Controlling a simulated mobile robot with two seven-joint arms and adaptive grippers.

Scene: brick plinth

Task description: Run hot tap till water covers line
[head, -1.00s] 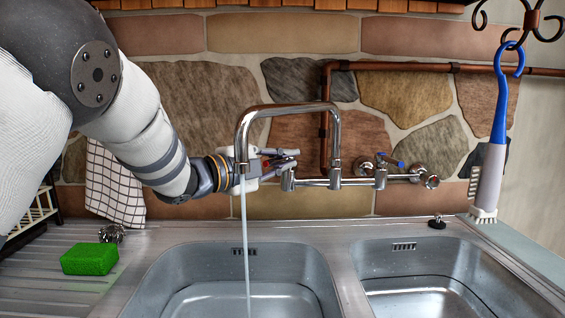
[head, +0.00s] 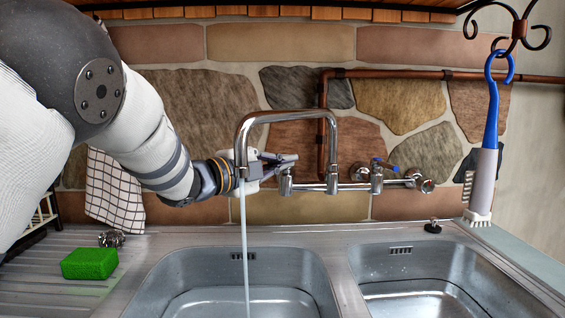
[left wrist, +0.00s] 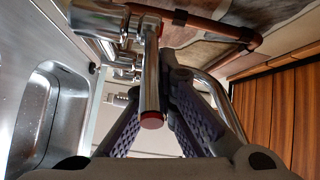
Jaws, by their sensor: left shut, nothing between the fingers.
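A chrome mixer tap (head: 335,150) is fixed to the stone wall, with its spout (head: 290,115) arching over the left basin. A stream of water (head: 245,245) falls from it into the left basin (head: 165,285). A fill line cannot be made out. The hot lever (left wrist: 151,80) has a red end and shows large in the left wrist view, in front of my fingers. The cold lever (head: 384,165) is blue. My left gripper (head: 287,160) is shut and empty, behind the spout and close to the hot side of the tap. My right gripper is out of view.
A green sponge (head: 89,263) and a plug (head: 111,239) lie on the left drainer. A checked cloth (head: 115,195) hangs behind my left arm. A right basin (head: 465,265), a black plug (head: 432,226) and a hanging blue-handled brush (head: 487,140) are to the right.

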